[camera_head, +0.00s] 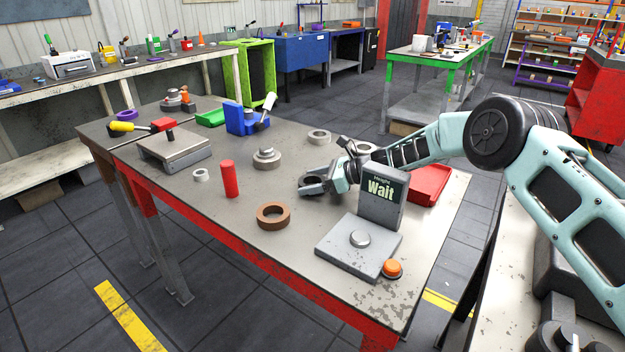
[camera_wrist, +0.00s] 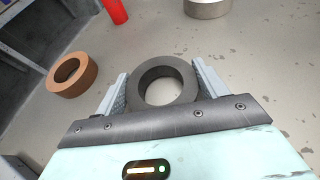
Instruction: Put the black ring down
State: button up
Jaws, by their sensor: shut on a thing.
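The black ring (camera_wrist: 162,72) is between the two fingers of my gripper (camera_wrist: 161,90) in the wrist view, and the fingers touch its sides. In the head view my gripper (camera_head: 314,184) is low over the middle of the grey tabletop (camera_head: 320,290), with the ring (camera_head: 312,190) at its tip. I cannot tell whether the ring touches the table.
A brown ring (camera_head: 273,215) and a red cylinder (camera_head: 230,179) stand to the left. A grey device marked "Wait" (camera_head: 381,199) is close on the right, with a red tray (camera_head: 430,186) behind it. Bare tabletop lies between the brown ring and my gripper.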

jog(key=shift+f, duration=0.2)
jog(key=o, duration=1.2)
jog(key=shift+r, duration=0.15)
jog(key=shift+r, duration=0.2)
jog(key=b+v, duration=0.2)
jog(key=v, duration=1)
jog(key=shift+f, duration=0.15)
